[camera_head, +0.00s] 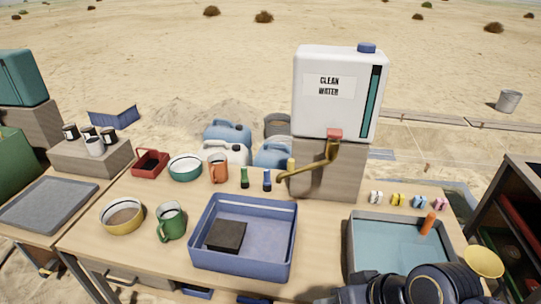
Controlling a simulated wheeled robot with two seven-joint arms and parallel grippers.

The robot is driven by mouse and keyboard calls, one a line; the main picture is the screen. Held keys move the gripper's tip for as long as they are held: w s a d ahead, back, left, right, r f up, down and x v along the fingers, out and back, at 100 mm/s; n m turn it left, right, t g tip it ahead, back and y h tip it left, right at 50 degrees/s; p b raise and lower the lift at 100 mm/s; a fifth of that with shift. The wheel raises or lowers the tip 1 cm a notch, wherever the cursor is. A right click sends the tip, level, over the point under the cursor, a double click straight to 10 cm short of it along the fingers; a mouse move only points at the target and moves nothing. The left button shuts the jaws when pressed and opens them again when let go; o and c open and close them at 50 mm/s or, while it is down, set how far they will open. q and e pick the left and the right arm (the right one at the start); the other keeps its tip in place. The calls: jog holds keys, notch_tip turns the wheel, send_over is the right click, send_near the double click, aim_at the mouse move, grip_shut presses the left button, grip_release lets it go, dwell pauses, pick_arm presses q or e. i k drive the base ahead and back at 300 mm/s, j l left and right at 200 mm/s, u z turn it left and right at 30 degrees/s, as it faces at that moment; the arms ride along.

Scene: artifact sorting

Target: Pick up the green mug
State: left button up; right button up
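The green mug (174,226) stands upright on the wooden table, left of the blue basin. Its handle faces the lower left of the picture and its inside looks pale. Nothing touches it. My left gripper is not in view. A dark part of my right arm shows at the bottom right, over the front of the grey tray, far from the mug. Its fingertips cannot be made out.
The blue basin (206,265) holds a dark block (226,235). An orange mug (218,168) and a teal-rimmed bowl (185,168) stand behind. A water tank (335,100) and grey tray (352,245) are to the right.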

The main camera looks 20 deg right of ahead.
aim_at(171, 219)
jog(key=i+j, duration=0.15)
jog(key=j, duration=0.15)
jog(key=i+j+z, duration=0.15)
jog(key=j, duration=0.2)
jog(key=i+j, duration=0.15)
jog(key=j, duration=0.15)
jog(key=i+j+z, duration=0.1)
jog(key=j, duration=0.25)
jog(key=i+j+z, duration=0.1)
jog(key=j, duration=0.25)
jog(key=i+j, duration=0.2)
jog(key=j, duration=0.15)
